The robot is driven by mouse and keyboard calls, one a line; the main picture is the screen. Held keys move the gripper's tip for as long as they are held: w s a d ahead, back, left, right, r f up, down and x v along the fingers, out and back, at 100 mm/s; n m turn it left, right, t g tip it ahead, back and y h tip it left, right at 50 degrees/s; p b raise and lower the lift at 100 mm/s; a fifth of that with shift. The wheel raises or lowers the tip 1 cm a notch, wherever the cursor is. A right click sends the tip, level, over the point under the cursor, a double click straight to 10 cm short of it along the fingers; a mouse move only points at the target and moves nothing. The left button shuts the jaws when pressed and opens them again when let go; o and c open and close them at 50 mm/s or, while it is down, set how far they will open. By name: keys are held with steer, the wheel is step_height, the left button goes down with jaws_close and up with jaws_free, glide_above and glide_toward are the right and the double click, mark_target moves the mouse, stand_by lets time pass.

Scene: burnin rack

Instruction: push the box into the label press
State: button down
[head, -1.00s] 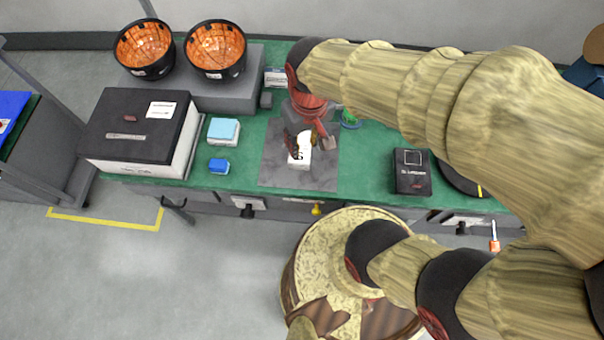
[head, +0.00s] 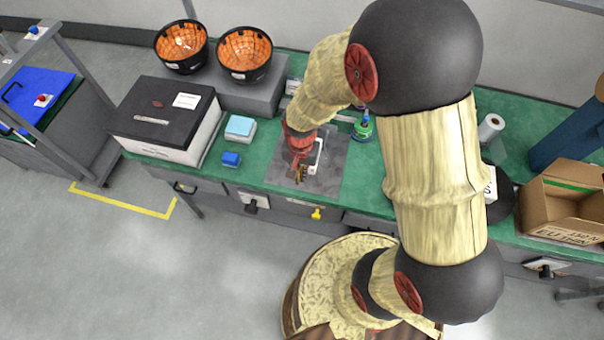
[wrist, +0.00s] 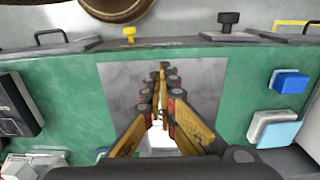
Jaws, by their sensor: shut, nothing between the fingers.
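A small white box (head: 316,157) stands on the grey plate (head: 328,178) on the green bench. It is partly hidden by my gripper in the head view. In the wrist view a white patch of it (wrist: 160,140) shows between the lower parts of my fingers. My gripper (head: 300,176) is shut and empty, pointing down over the plate, just left of the box in the head view. Its fingertips meet over the plate in the wrist view (wrist: 163,70). I cannot tell whether it touches the box. I cannot clearly make out the label press; grey framework behind the plate is partly hidden by my arm.
A black-lidded white case (head: 160,118), a light blue block (head: 240,128) and a blue block (head: 231,159) stand left. Two orange-lined bins (head: 245,54) are behind. A green round item (head: 363,127) stands right of the plate. An open carton (head: 565,205) is far right.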

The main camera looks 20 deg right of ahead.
step_height(320, 180, down, 7)
steer(key=shift+f+b, duration=0.15)
steer(key=shift+b, duration=0.65)
steer(key=shift+w+d+f, duration=0.25)
steer(key=shift+w+d, duration=0.65)
steer(key=shift+w, duration=0.3)
steer(key=shift+w+d+b, duration=0.3)
steer(key=shift+w, duration=0.15)
steer(key=w+d, duration=0.1)
steer(key=w, duration=0.1)
steer(key=w+d, duration=0.3)
steer(key=w, duration=0.1)
steer(key=shift+w+d+p, duration=0.3)
steer(key=shift+d, duration=0.1)
